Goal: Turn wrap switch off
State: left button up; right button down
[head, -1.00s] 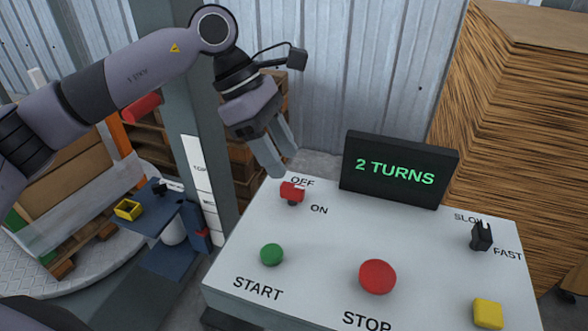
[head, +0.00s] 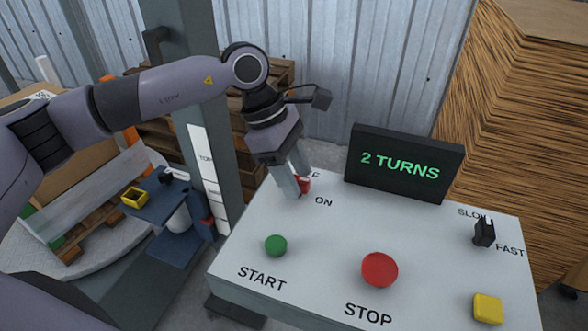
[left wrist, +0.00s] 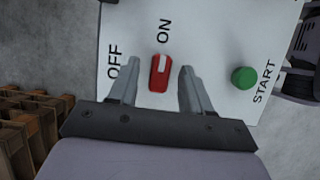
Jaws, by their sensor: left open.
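The red wrap switch (head: 304,185) is on the back left of the white control panel (head: 330,235), beside the OFF and ON labels. In the left wrist view, the red switch (left wrist: 160,73) lies between my open fingers, with a white mark at its ON end. My left gripper (head: 290,184) is open over the switch in the head view and hides part of it and most of the OFF label. It also shows in the left wrist view (left wrist: 157,88), with a gap on each side of the switch. My right gripper is not in view.
A black display (head: 403,165) reading "2 TURNS" stands right of the gripper. A green START button (head: 276,245), a red STOP button (head: 379,270), a black SLOW/FAST switch (head: 484,233) and a yellow button (head: 487,308) are on the panel. A grey post (head: 205,130) stands behind my left arm.

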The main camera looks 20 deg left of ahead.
pick_arm(q)
grip_shut()
